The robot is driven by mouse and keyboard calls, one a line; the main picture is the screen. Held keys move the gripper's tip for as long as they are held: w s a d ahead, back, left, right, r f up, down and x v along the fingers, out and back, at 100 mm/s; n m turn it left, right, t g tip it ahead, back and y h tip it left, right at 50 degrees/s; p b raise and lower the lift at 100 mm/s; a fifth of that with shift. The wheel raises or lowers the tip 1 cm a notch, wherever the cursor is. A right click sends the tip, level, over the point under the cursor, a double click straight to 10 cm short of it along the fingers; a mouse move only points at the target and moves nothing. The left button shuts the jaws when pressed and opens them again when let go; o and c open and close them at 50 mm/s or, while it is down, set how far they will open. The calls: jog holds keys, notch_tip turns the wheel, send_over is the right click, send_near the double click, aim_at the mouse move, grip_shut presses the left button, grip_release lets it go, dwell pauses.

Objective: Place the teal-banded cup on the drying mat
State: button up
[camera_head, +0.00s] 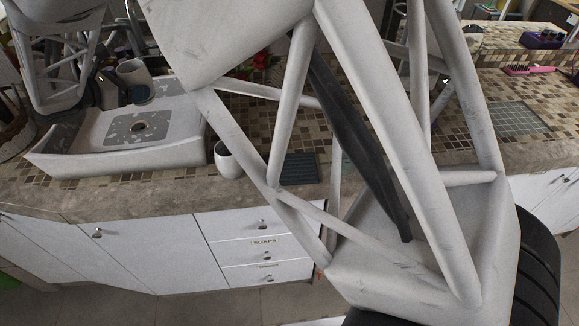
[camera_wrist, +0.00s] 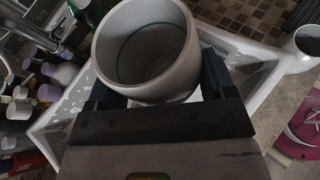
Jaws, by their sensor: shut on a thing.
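My gripper (camera_wrist: 158,88) is shut on a pale grey cup (camera_wrist: 145,42), one finger on each side of it. A dark ridged mat (camera_head: 301,168), which looks like the drying mat, lies on the counter right of the sink. It also shows at the top right of the wrist view (camera_wrist: 305,13).
The white sink (camera_head: 108,160) lies below the held cup. Another white cup (camera_head: 228,160) stands between sink and dark mat. Several bottles (camera_wrist: 45,92) crowd the wrist view's left. A grey grid-like mat (camera_head: 519,118) and pink brush (camera_head: 528,69) lie far right. My arm hides much of the counter.

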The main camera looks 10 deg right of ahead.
jog(key=s+d+f, duration=0.3)
jog(key=s+d, duration=0.7)
jog(key=d, duration=0.3)
jog(key=s+d+f, duration=0.4)
jog(key=s+d, duration=0.5)
jog(key=d, duration=0.4)
jog(key=s+d+f, duration=0.4)
jog(key=s+d, duration=0.6)
jog(key=d, duration=0.4)
jog(key=shift+s+g, duration=0.3)
jog(key=shift+s, duration=0.05)
jog(key=shift+w+f, duration=0.1)
jog(key=w+a, duration=0.1)
jog(key=w, duration=0.4)
jog(key=w+a+f, duration=0.1)
jog(key=w, duration=0.4)
jog(key=w+a, duration=0.1)
jog(key=w, duration=0.4)
jog(key=shift+w+a+f, duration=0.2)
jog(key=shift+w+f, duration=0.05)
jog(key=shift+f, duration=1.75)
jog(key=shift+f, duration=0.15)
